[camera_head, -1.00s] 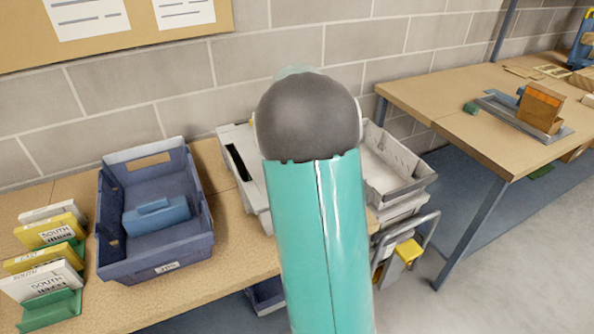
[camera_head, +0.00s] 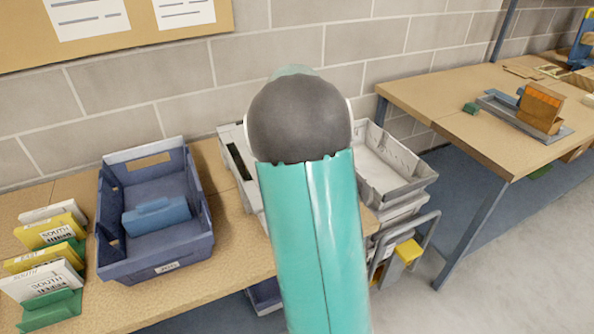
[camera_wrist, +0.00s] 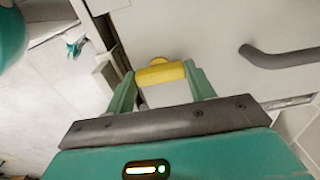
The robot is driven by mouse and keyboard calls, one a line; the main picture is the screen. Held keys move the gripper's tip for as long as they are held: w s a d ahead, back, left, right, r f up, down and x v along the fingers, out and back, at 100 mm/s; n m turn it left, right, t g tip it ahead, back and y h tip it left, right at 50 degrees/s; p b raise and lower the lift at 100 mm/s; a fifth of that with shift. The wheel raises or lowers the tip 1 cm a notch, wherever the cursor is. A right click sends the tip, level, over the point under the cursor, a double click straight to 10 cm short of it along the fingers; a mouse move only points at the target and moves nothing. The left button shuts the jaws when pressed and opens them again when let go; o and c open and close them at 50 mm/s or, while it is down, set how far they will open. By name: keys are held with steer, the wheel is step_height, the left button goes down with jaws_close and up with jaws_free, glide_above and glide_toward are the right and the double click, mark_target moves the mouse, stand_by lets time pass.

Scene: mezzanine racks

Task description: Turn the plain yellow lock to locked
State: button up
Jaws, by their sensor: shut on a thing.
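The plain yellow lock (camera_wrist: 160,73) shows in the wrist view as a yellow knob on a pale grey panel. My gripper (camera_wrist: 158,76) is shut on it, with one green finger at each end of the knob. The lock's markings are not visible, so I cannot tell its setting. In the head view my teal arm hides the gripper and the lock.
A dark grey bar handle (camera_wrist: 280,57) juts from the panel to the right of the lock. On the bench, a blue tote (camera_head: 155,225) and several labelled cards stand at left. A pale tray (camera_head: 385,165) sits right of my arm. A second table (camera_head: 430,95) stands at right.

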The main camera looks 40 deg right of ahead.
steer(key=o, duration=1.4)
step_height(320, 180, up, 14)
steer(key=shift+f, duration=0.1)
steer(key=s+a+r+n+t, duration=0.25)
steer(key=a+n, duration=0.25)
steer(key=a, duration=0.5)
steer(key=s+a+r+n+t, duration=0.1)
steer(key=s+a+n, duration=0.4)
steer(key=a, duration=0.4)
steer(key=s+a+f+n+t, duration=0.2)
steer(key=s+a+f+n, duration=0.3)
steer(key=s+a+n, duration=0.4)
steer(key=a+n, duration=0.2)
steer(key=a, duration=0.1)
steer(key=shift+s+a, duration=0.15)
steer(key=shift+s, duration=0.1)
